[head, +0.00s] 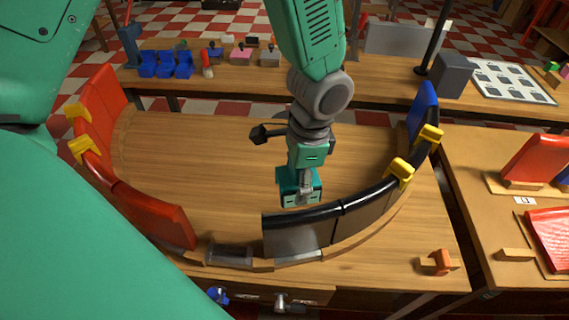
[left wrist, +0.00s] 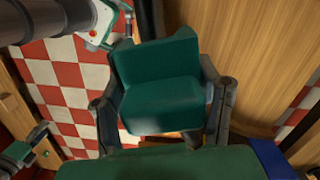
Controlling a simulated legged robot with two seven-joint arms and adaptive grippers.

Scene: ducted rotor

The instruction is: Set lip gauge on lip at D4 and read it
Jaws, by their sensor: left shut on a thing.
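The lip gauge is a teal block (head: 288,180) below my left gripper (head: 304,178) in the head view. My left gripper is shut on it; in the left wrist view the gauge (left wrist: 160,85) sits between the two dark fingers (left wrist: 163,108). The gauge is over the inner side of the front black duct segment (head: 300,232), close to its upper lip. I cannot tell whether it touches the lip. No D4 mark is legible, and no reading on the gauge can be made out.
Red segments (head: 150,212) curve along the left of the wooden table (head: 200,150); a blue one (head: 423,105) stands at the back right. Yellow clamps (head: 399,171) straddle the segment edges. The table's middle is clear.

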